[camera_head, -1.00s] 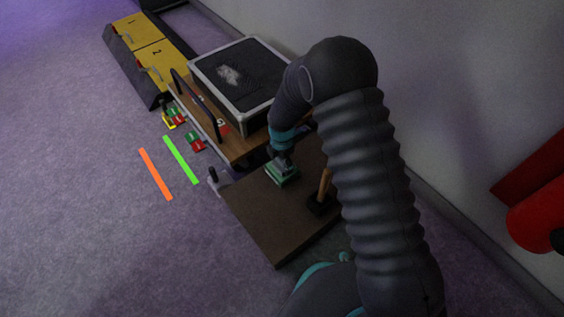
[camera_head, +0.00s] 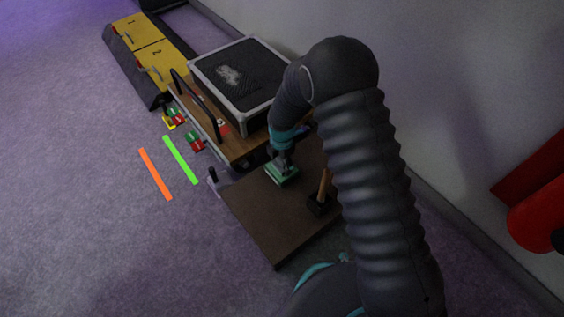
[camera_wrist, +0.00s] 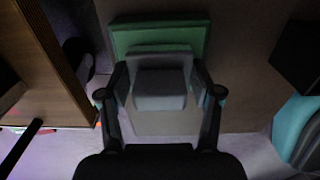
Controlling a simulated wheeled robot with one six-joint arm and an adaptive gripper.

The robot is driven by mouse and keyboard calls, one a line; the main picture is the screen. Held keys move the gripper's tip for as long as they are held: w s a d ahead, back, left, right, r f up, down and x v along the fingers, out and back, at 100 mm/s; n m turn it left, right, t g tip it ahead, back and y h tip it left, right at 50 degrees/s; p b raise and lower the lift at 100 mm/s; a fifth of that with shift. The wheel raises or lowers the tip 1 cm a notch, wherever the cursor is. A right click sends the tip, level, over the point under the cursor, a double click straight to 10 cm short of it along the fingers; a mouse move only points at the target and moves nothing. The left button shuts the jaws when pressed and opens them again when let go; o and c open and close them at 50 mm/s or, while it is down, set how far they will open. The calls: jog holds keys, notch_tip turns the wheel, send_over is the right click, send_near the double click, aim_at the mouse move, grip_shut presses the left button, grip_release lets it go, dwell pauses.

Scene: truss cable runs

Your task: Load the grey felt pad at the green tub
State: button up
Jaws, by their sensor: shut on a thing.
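The green tub (camera_head: 281,179) is small and sits on a dark brown board at the middle of the head view. It also shows in the wrist view as a green block (camera_wrist: 160,32) behind the pad. My gripper (camera_head: 282,163) is right above the tub, pointing down. In the wrist view the two fingers of my gripper (camera_wrist: 164,92) are closed on the sides of the grey felt pad (camera_wrist: 161,84). The pad hides part of the tub, and I cannot tell whether the two touch.
A wooden-handled mallet (camera_head: 321,196) stands to the right on the brown board (camera_head: 262,217). A black-topped, grey-rimmed case (camera_head: 236,84) is behind, on a wooden cart (camera_head: 242,147) with a dark rail. Orange and green strips lie on the floor at left. The wall is to the right.

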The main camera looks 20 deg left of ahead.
jog(key=shift+r+p, duration=1.8)
jog(key=shift+r, duration=1.7)
